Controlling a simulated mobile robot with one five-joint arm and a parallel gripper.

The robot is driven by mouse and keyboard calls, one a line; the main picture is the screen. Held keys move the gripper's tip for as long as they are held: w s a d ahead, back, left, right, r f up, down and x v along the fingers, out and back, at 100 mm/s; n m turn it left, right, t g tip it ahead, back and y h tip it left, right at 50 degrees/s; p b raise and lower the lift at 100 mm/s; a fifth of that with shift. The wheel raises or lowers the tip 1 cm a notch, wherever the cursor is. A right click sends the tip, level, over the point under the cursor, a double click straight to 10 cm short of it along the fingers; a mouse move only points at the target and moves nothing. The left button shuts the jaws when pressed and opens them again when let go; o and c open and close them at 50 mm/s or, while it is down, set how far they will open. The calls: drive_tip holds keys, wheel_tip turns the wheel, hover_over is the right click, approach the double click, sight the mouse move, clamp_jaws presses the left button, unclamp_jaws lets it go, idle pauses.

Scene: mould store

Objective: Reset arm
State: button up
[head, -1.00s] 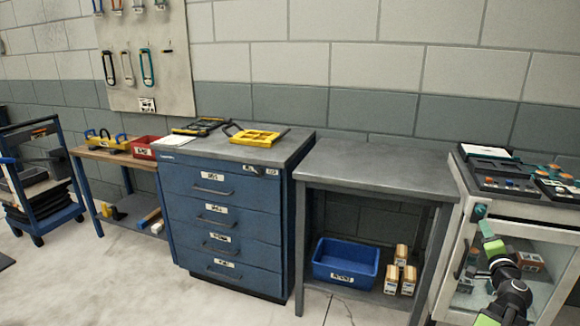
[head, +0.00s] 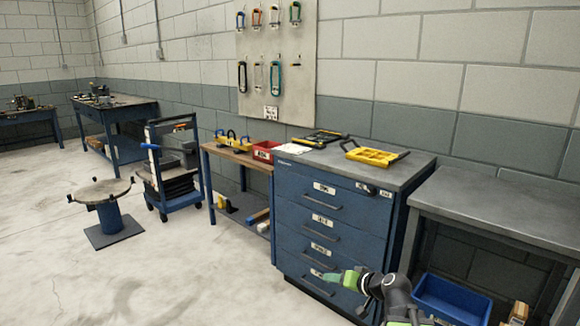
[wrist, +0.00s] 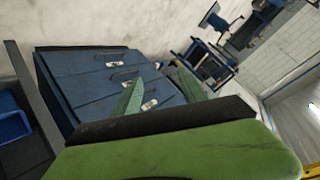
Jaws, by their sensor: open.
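My gripper (head: 345,279) shows at the lower middle of the head view, in front of the lower drawers of the blue drawer cabinet (head: 325,222). In the wrist view my gripper (wrist: 160,90) has its two green fingers apart with nothing between them. The blue cabinet (wrist: 88,85) appears tilted beyond the fingers. I cannot tell how far the fingertips are from the drawer fronts. The arm is extended low in front of me.
A grey table (head: 490,205) stands right of the cabinet, with a blue bin (head: 452,300) below. Left are a wooden bench (head: 238,155), a blue cart (head: 180,190) and a round stool (head: 100,191). The floor at the left front is clear.

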drive_tip(key=s+a+f+n+g+h, duration=0.2)
drive_tip(key=s+a+f+n+g, duration=0.1)
drive_tip(key=s+a+f+g, duration=0.45)
drive_tip(key=s+d+f+m+g+h, duration=0.2)
drive_tip(key=s+d+f+h, duration=0.2)
drive_tip(key=s+d, duration=0.45)
wheel_tip(320, 180, up, 28)
drive_tip(key=p, duration=2.7)
drive_tip(key=shift+s+a+p, duration=0.25)
drive_tip(key=shift+s+p, duration=0.05)
drive_tip(key=shift+p, duration=0.05)
